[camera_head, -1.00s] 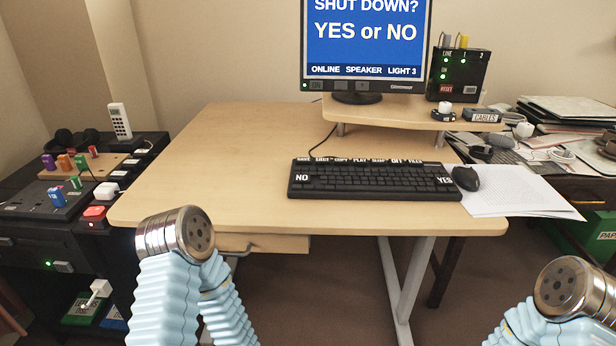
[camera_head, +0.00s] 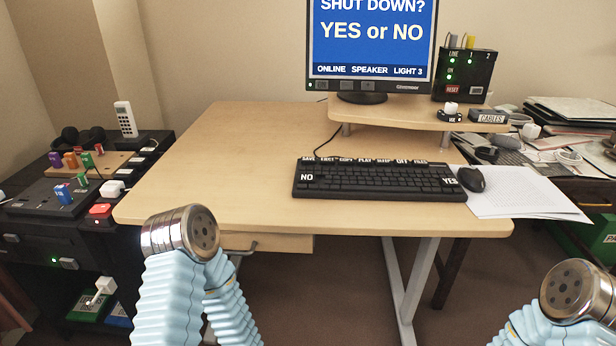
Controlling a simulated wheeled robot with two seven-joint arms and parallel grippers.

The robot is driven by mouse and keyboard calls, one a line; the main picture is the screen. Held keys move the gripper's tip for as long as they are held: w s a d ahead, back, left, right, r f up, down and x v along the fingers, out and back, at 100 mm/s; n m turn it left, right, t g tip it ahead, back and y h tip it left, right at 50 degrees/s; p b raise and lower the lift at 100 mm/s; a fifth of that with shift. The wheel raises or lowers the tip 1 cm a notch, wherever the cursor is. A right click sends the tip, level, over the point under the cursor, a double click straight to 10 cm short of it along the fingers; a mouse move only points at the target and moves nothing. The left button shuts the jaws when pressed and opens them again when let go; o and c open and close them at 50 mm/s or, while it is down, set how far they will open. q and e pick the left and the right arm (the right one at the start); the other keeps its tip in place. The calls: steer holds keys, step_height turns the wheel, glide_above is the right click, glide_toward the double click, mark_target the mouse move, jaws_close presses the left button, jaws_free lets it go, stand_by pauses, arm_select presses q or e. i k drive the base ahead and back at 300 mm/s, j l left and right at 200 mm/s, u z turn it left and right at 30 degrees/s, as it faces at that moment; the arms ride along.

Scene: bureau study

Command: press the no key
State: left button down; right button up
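The black keyboard (camera_head: 380,183) lies on the light wooden desk. Its NO key (camera_head: 306,178) is at the left end, marked with white letters, and its YES key (camera_head: 450,182) is at the right end. The monitor (camera_head: 370,45) shows "SHUT DOWN? YES or NO" on blue. My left arm, with light blue sleeves and a metal joint, is in front of the desk at lower left, well apart from the NO key. My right arm is at the lower right corner. Neither gripper's fingers show in this view.
The desk top (camera_head: 220,160) is clear left of the keyboard. A mouse (camera_head: 471,179) and paper (camera_head: 530,195) lie to its right. A raised shelf (camera_head: 400,114) bears the monitor and a black switch box (camera_head: 465,75). A dark cabinet with coloured plugs stands at left.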

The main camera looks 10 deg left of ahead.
mark_target(303, 178)
steer(key=k+l+u, duration=0.1)
steer(key=l, duration=0.35)
steer(key=l+u, duration=0.1)
steer(key=l, duration=0.4)
steer(key=k+l+u, duration=0.1)
steer(key=l, duration=0.35)
steer(key=k+l+u, duration=0.1)
steer(key=l, duration=0.35)
steer(key=k, duration=0.1)
